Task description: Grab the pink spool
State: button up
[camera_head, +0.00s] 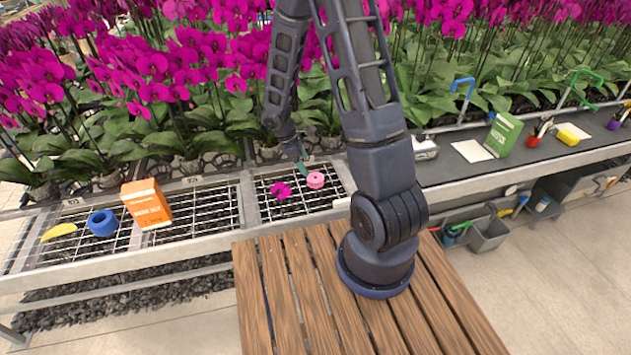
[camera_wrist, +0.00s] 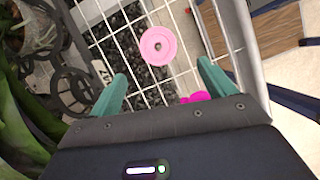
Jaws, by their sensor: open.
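The pink spool (camera_head: 315,180) sits on the wire mesh of the bench, just right of my gripper in the head view. In the wrist view the pink spool (camera_wrist: 158,46) lies ahead of the fingertips, about midway between their lines, with its dark centre hole showing. My gripper (camera_wrist: 161,72) has two green fingers, spread apart with nothing between the tips. In the head view my gripper (camera_head: 303,166) hangs above the mesh, partly hidden by its own wrist.
A magenta fallen flower (camera_head: 281,190) lies on the mesh left of the spool. An orange box (camera_head: 146,204), a blue ring-shaped item (camera_head: 102,223) and a yellow item (camera_head: 58,231) are farther left. Potted orchids crowd behind. A metal rim (camera_head: 210,241) edges the bench.

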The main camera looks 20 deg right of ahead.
aim_at(315, 177)
jog(key=shift+d+x, duration=0.15)
jog(key=shift+x, duration=1.95)
jog(key=shift+d+x, duration=0.2)
jog(key=shift+x, duration=1.9)
jog(key=shift+r, duration=0.15)
jog(key=c, duration=1.1)
